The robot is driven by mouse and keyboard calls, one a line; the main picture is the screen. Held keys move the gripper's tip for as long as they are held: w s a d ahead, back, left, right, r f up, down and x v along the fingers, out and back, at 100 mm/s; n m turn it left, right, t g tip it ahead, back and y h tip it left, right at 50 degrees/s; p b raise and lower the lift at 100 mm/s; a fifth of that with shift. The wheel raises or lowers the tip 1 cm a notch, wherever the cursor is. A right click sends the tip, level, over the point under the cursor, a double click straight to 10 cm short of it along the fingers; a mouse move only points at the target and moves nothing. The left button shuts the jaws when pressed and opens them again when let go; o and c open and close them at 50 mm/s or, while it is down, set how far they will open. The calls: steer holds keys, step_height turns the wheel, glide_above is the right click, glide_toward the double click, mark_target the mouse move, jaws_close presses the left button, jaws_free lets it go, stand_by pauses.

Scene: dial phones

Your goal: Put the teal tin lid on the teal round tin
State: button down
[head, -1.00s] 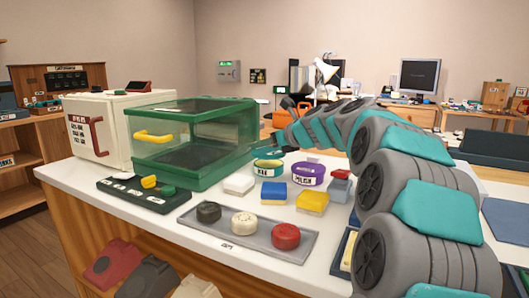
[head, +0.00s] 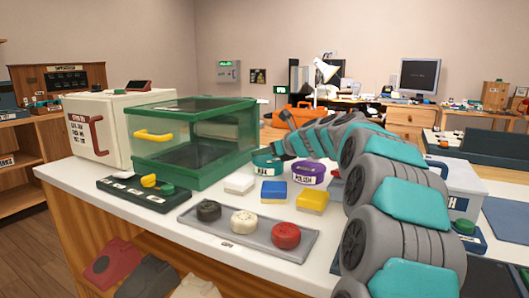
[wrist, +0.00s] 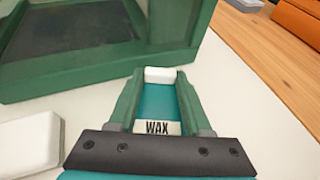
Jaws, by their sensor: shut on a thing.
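The teal round tin (head: 264,168), labelled WAX, stands on the white counter in front of the green clear-walled case. My gripper (head: 276,150) is right at its top in the head view. In the wrist view my gripper (wrist: 157,88) is shut on a teal piece (wrist: 156,102), which I take for the teal tin lid. A WAX label shows at its near end and a small white piece at its far end. The lid's contact with the tin is hidden by the fingers, so I cannot tell whether it is seated.
The green case (head: 190,140) stands close behind and left. A purple POLISH tin (head: 308,173) is just right of the teal tin. A grey tray (head: 235,238) is nearer the edge.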

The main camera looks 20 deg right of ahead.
steer(key=shift+c, duration=1.7)
jaws_free()
steer(key=shift+f, duration=0.1)
steer(key=v, duration=1.2)
